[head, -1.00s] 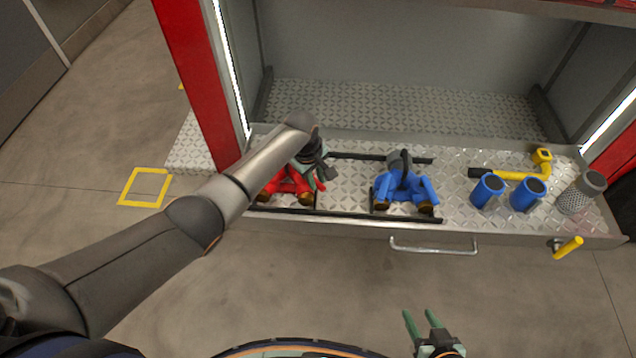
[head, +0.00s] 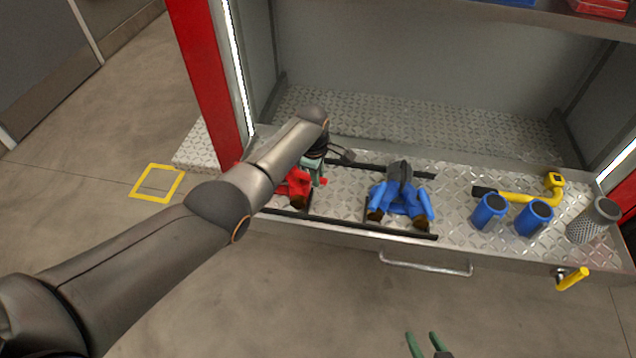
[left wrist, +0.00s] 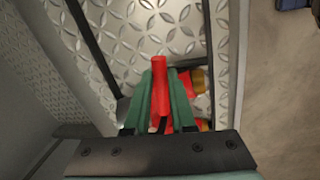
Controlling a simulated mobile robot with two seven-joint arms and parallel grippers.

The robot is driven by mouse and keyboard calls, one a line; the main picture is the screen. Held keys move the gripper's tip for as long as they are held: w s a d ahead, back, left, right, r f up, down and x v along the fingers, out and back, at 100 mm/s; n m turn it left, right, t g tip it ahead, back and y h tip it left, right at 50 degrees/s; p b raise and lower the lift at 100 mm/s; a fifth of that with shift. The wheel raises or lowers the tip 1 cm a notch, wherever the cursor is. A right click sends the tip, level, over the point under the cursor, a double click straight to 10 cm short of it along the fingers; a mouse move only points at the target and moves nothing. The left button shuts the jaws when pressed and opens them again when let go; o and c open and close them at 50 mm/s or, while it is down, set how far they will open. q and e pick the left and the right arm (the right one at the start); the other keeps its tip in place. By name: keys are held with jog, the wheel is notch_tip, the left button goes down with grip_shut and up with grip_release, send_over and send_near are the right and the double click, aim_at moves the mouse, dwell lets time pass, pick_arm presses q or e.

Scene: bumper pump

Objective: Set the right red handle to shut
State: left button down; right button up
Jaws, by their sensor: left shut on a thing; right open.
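The red valve piece (head: 296,186) sits at the left end of the metal tray, partly hidden behind my left arm. My left gripper (head: 316,176) is down at its right side. In the left wrist view, the red handle (left wrist: 176,80) stands between the green fingers of my left gripper (left wrist: 160,95), which are shut on it; the red body and its brass-coloured ends (left wrist: 198,80) lie partly hidden behind. My right gripper (head: 422,343) is open and empty at the bottom edge of the head view, well away from the tray.
A blue valve piece (head: 402,200) stands right of the red one, with black rails beside them. Two blue cylinders (head: 488,211), a yellow pipe (head: 520,198) and a grey mesh cylinder (head: 592,222) occupy the right of the tray (head: 340,220). A red post (head: 205,80) stands at left.

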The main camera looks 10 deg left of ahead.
pick_arm(q)
jog(key=shift+w+n+b, duration=0.45)
jog(key=shift+n+b, duration=0.15)
jog(key=shift+n, duration=0.1)
jog(key=shift+w, duration=0.1)
jog(key=shift+n, duration=0.3)
jog(key=c, duration=0.8)
grip_release()
jog(key=shift+o, duration=0.2)
jog(key=shift+r, duration=0.1)
